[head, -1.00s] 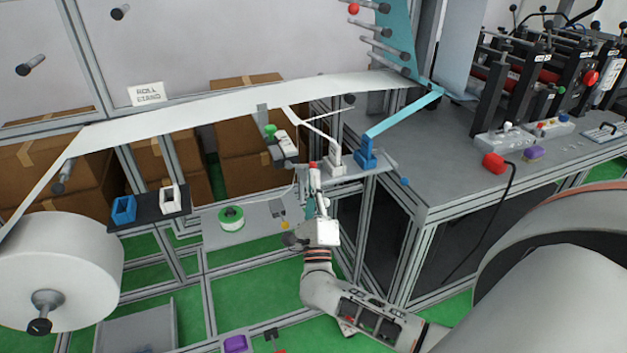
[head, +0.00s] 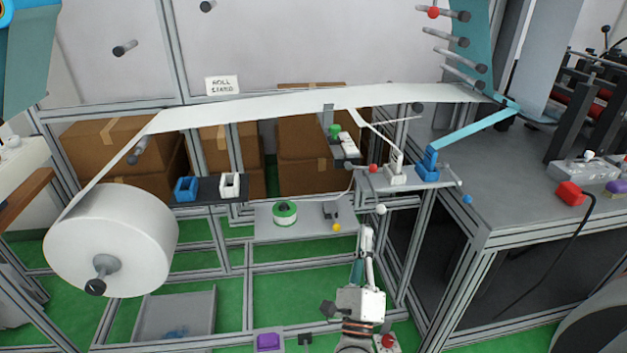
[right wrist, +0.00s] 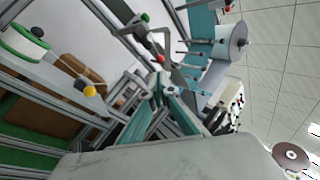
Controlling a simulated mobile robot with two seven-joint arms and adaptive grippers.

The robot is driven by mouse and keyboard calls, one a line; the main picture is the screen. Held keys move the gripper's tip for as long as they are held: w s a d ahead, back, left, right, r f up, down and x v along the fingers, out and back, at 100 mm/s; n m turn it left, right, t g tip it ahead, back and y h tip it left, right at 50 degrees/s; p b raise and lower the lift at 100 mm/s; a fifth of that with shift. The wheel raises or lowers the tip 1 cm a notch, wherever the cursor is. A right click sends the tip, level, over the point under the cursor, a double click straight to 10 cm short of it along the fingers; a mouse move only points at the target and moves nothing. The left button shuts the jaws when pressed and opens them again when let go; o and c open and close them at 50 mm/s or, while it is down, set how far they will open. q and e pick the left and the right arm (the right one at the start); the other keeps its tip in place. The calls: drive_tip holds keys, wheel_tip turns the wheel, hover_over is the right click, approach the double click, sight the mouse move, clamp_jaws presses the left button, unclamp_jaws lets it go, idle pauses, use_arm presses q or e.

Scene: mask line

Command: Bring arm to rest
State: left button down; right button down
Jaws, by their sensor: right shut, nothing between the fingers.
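My right gripper (head: 366,230) is shut and empty. It points upward in the head view, in front of the frame and below the small shelf (head: 410,182) with the white and blue holders. Open space shows around its fingertips, and it touches nothing that I can see. In the right wrist view its closed fingers (right wrist: 160,88) with teal sides show above the pale gripper body. My left gripper is not in view.
A big white roll (head: 112,235) hangs at left, its white web (head: 300,103) running right across the frame. A green-rimmed spool (head: 285,213) sits on a low shelf. A grey table (head: 480,180) with a red box (head: 570,193) stands right. A grey bin (head: 175,315) lies low left.

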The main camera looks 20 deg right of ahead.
drive_tip(key=s+a+f+n+y, duration=0.2)
drive_tip(key=a+f+n+y, duration=0.2)
drive_tip(key=a+n+y, duration=0.6)
drive_tip(key=s+a+f+n+y, duration=0.25)
drive_tip(key=f+n+y, duration=0.3)
drive_tip(key=n, duration=0.75)
use_arm(q)
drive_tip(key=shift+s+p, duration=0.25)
drive_tip(key=shift+p, duration=0.2)
use_arm(e)
drive_tip(key=s+d+f+n+g, duration=0.1)
drive_tip(key=s+f+n+g, duration=0.9)
drive_tip(key=f, duration=0.7)
drive_tip(key=shift+s+d+f+n, duration=0.15)
drive_tip(key=shift+s+f+n, duration=0.1)
drive_tip(key=shift+s+n, duration=0.9)
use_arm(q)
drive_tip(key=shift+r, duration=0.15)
